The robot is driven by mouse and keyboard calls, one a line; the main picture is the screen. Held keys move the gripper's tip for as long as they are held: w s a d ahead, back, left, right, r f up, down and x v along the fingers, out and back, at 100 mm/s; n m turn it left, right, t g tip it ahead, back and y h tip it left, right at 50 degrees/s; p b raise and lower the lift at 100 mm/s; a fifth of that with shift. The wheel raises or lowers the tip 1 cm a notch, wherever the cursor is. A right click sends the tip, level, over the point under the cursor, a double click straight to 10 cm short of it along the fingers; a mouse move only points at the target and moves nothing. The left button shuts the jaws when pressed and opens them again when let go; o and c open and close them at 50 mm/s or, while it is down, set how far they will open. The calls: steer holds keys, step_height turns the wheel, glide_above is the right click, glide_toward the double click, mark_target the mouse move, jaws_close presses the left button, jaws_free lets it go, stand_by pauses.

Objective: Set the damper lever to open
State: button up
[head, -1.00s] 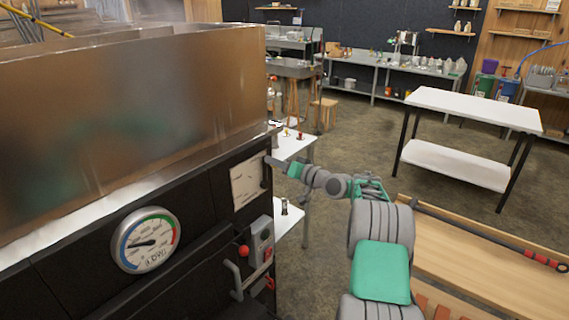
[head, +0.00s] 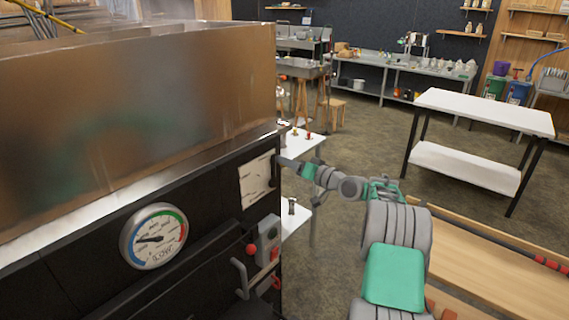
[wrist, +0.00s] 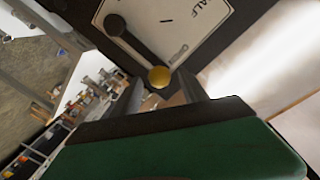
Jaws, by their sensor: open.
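The damper lever is a dark bar with a round pivot and a brass knob (wrist: 159,77), in the wrist view. It lies over a pale dial plate (wrist: 185,20) with "HALF" printed near the top right; another label near the knob is too blurred to read. In the head view the plate (head: 256,181) is on the black front of the evaporator, and my gripper (head: 284,162) is at its right edge. In the wrist view my gripper (wrist: 162,90) is open, with the brass knob at its fingertips, between the two fingers. Whether they touch it I cannot tell.
A round gauge (head: 154,236) and a grey box with a red knob (head: 267,243) are on the black front, left of and below the plate. The metal pan (head: 140,120) rises above.

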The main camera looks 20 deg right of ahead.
steer(key=b+v, duration=0.1)
steer(key=v, duration=0.5)
steer(key=shift+a, duration=0.1)
